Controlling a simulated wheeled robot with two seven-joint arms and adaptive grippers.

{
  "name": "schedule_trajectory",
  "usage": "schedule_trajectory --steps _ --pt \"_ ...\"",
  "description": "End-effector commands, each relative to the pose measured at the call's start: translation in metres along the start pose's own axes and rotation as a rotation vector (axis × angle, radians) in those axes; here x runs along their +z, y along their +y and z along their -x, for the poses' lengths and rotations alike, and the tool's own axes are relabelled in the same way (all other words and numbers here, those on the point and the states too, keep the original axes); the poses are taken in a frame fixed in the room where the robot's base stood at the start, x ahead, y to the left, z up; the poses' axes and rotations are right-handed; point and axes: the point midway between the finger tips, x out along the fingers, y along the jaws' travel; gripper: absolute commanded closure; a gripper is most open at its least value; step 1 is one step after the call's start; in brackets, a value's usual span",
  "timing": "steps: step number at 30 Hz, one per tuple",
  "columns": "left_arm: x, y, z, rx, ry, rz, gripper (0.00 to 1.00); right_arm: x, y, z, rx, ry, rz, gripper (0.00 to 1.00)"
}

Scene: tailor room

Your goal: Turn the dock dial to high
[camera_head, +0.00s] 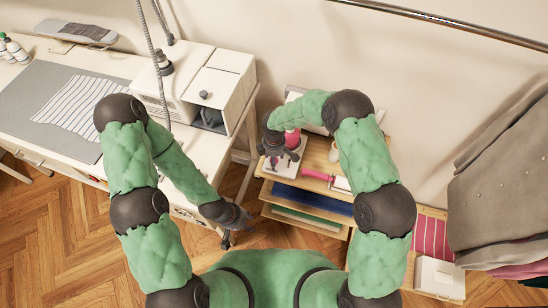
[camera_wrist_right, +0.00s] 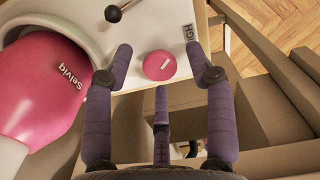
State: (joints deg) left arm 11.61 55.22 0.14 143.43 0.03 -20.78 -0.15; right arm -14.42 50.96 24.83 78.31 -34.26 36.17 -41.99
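The dock dial (camera_wrist_right: 159,65) is a pink round knob with a white mark, on the white dock (camera_wrist_right: 145,28). The mark points toward the right, not straight at the "HIGH" label (camera_wrist_right: 188,32) at the upper right. My right gripper (camera_wrist_right: 162,75) is open over the dial, with fingers apart on its left and right and a third finger below; no contact is clear. In the head view my right gripper (camera_head: 274,150) is above the dock (camera_head: 282,166), and the dial is hidden. My left gripper (camera_head: 238,228) is open and empty, beside the white table.
A pink "Selviq" appliance (camera_wrist_right: 42,85) sits on the dock left of the dial; a black-knobbed lever (camera_wrist_right: 114,13) is above it. The dock stands on a wooden shelf unit (camera_head: 318,160). A sewing table (camera_head: 30,105) is at the left, hanging clothes (camera_head: 500,180) at the right.

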Motion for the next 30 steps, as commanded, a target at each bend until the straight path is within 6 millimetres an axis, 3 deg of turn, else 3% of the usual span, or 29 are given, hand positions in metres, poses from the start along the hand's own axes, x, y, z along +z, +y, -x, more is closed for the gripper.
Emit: schedule_trajectory --steps 10,24,30 --pt "0.0 0.0 0.0 0.0 0.0 0.0 0.6 0.0 0.001 0.011 0.002 0.001 -0.002 0.44" --pt "0.0 0.0 0.0 0.0 0.0 0.0 0.6 0.0 0.001 0.097 0.002 0.001 0.0 0.44" --pt "0.0 0.0 0.0 0.0 0.0 0.0 0.6 0.0 0.0 0.116 0.001 0.0 0.0 0.44"
